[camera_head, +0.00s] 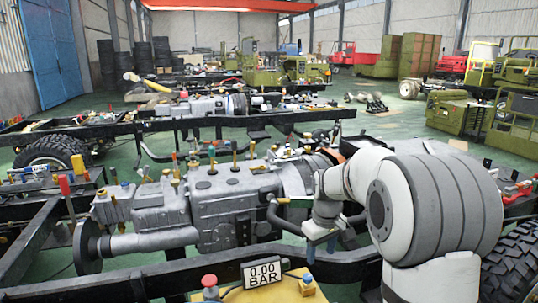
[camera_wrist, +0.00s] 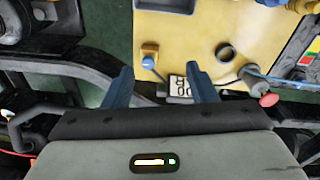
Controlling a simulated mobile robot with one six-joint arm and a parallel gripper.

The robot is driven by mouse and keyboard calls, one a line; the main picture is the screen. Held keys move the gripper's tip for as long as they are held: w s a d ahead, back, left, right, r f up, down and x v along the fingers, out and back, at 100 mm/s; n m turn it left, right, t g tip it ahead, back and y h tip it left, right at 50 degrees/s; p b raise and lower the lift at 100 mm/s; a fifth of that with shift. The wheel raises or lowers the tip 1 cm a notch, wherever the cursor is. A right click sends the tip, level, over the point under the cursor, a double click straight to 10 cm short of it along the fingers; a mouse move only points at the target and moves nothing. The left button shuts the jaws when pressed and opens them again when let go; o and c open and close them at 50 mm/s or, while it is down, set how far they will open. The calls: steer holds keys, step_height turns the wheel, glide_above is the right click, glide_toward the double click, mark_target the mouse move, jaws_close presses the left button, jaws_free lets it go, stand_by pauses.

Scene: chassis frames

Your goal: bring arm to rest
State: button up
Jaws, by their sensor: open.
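My arm (camera_head: 440,210) comes in from the lower right in the head view, white and grey, bent over the chassis. My gripper (camera_head: 320,246) points down over the dark frame rail, to the right of the engine block. In the wrist view my gripper (camera_wrist: 160,84) shows two blue fingers spread apart, with nothing between them that it holds. Past the fingers lies a yellow panel (camera_wrist: 190,30) with a blue-topped knob (camera_wrist: 149,49) and a display (camera_wrist: 178,87), which is partly hidden by the right finger.
A grey engine block (camera_head: 235,195) with coloured caps stands close left of my gripper. The display (camera_head: 262,272) reads 0.00 BAR, beside a red knob (camera_head: 209,281) and a blue knob (camera_head: 307,278). A large tyre (camera_head: 512,265) stands at the right. Green floor (camera_head: 400,127) is open behind.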

steer(key=s+r+m+t, duration=0.1)
steer(key=s+r+m, duration=0.1)
steer(key=s, duration=1.1)
steer(key=s+r+m+p, duration=0.1)
steer(key=s+r+m, duration=0.1)
steer(key=s, duration=1.2)
steer(key=shift+d+r+m+t, duration=0.25)
steer(key=shift+d+m+t, duration=0.15)
steer(key=shift+m, duration=0.5)
